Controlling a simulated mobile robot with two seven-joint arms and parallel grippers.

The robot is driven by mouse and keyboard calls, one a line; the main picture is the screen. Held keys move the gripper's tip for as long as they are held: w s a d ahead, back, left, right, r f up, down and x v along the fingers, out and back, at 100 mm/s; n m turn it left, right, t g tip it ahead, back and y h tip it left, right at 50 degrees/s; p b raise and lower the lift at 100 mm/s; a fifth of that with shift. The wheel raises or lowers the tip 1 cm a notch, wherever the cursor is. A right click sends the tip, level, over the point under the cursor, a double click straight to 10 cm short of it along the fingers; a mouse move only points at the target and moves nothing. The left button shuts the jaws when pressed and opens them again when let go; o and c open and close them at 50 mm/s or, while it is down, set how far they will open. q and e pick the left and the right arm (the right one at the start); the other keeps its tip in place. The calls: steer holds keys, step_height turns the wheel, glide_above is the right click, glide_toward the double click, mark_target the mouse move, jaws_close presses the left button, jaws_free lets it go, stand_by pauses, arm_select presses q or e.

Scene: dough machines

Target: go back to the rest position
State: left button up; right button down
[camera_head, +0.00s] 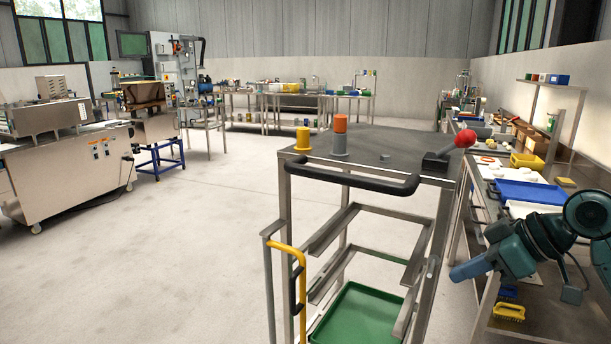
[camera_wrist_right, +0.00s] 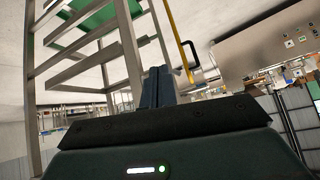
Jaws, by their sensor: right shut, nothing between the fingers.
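My right gripper (camera_head: 462,271) comes in from the right edge of the head view on a teal arm. It points left, in front of the right-hand bench and to the right of the cart. In the right wrist view its fingers (camera_wrist_right: 158,86) are together with nothing between them. The metal cart (camera_head: 432,215) stands in front of me, with a black handle (camera_head: 350,177) and a green tray (camera_head: 362,315) low in its frame. The cart also shows in the wrist view (camera_wrist_right: 130,55). My left gripper is not in view.
On the cart top are a yellow cylinder (camera_head: 303,140), an orange-topped grey cylinder (camera_head: 340,135) and a red-knobbed lever (camera_head: 464,139). The right bench holds a blue tray (camera_head: 530,192) and a yellow bin (camera_head: 526,161). A steel machine (camera_head: 65,165) stands left. The floor between is clear.

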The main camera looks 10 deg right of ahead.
steer(key=s+a+f+m+g+h, duration=0.1)
steer(key=a+f, duration=0.1)
steer(key=f, duration=0.4)
steer(key=s+a+f, duration=0.2)
steer(key=f, duration=0.5)
steer(key=s+a+f+m+h, duration=0.1)
steer(key=s+a+f+h, duration=0.1)
steer(key=s+a+f, duration=0.3)
steer(key=s+a+f+m+g+h, duration=0.1)
steer(key=s+f+m, duration=0.1)
steer(key=s+f, duration=0.35)
steer(key=s+a+f+m+h, duration=0.1)
steer(key=s+a+f+h, duration=0.2)
steer(key=s, duration=0.4)
steer(key=w+a+f+t+y+p, duration=0.2)
steer(key=w+a+t+y+p, duration=0.1)
steer(key=w+a+t, duration=0.3)
steer(key=shift+a+f+n+y+p, duration=0.3)
steer(key=shift+a+f+y+p, duration=0.1)
steer(key=shift+y, duration=0.3)
